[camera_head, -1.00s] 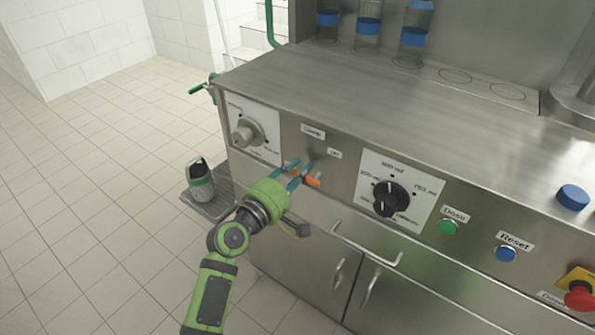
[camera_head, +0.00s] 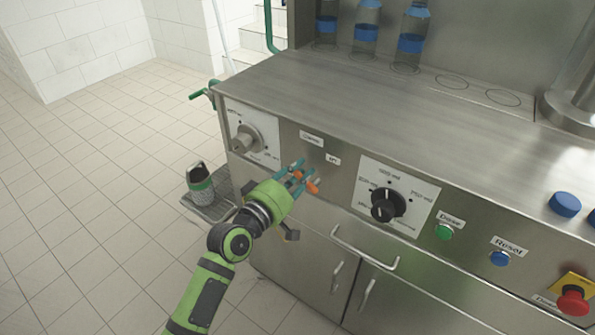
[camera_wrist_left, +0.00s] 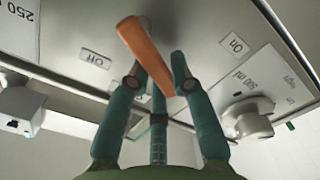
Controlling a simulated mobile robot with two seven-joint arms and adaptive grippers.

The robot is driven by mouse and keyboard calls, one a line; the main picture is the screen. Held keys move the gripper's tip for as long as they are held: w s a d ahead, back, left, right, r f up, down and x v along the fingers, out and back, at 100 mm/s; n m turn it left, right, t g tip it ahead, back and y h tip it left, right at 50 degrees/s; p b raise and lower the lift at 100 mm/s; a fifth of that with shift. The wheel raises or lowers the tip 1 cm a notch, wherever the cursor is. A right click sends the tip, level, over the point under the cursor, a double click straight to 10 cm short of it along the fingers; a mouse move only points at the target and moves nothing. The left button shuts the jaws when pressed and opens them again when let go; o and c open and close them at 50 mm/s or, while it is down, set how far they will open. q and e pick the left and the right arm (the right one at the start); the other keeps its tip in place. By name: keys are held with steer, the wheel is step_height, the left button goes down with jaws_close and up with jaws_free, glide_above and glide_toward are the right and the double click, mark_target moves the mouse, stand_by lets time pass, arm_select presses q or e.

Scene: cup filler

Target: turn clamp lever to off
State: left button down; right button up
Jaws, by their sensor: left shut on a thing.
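The clamp lever (camera_wrist_left: 148,52) is an orange bar on the steel front panel. In the head view only small orange parts of it (camera_head: 313,187) show between my fingers. My left gripper (camera_head: 301,175) reaches the panel from the left and is shut on the lever. In the left wrist view its teal fingers (camera_wrist_left: 156,80) are on both sides of the bar's near end. That view shows the "Off" label (camera_wrist_left: 95,58) left of the lever and the "On" label (camera_wrist_left: 235,43) right of it. The lever's pivot is not clear. My right gripper is not in view.
A grey knob (camera_head: 247,139) is left of the lever, and a black dial (camera_head: 388,204) is right of it. Further right are a green button (camera_head: 444,232), a blue reset button (camera_head: 499,258) and a red emergency button (camera_head: 573,302). A door handle (camera_head: 364,250) juts out below.

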mark_target(324, 165)
arm_select(q)
steer(key=m+p, duration=0.1)
steer(key=m, duration=0.1)
steer(key=r+m+p, duration=0.1)
steer(key=m, duration=0.1)
steer(key=s+d+m+p, duration=0.1)
steer(key=shift+d+r+m, duration=0.1)
steer(key=shift+r+m, duration=0.2)
steer(key=shift+m, duration=0.1)
steer(key=shift+s+d+r+m+p, duration=0.15)
steer(key=shift+d+m+p, duration=0.2)
steer(key=shift+m, duration=0.45)
steer(key=m, duration=0.1)
steer(key=m+p, duration=0.1)
steer(key=m, duration=0.1)
steer(key=shift+s+d+p, duration=0.3)
steer(key=shift+d, duration=0.05)
steer(key=shift+s+d+m+p, duration=0.15)
steer(key=shift+d+m+p, duration=0.15)
steer(key=shift+m, duration=0.6)
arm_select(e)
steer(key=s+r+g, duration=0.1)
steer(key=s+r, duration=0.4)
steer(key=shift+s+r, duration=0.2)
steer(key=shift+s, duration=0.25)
arm_select(q)
steer(key=c, duration=1.1)
jaws_free()
steer(key=shift+o, duration=0.2)
steer(key=shift+s+a, duration=0.1)
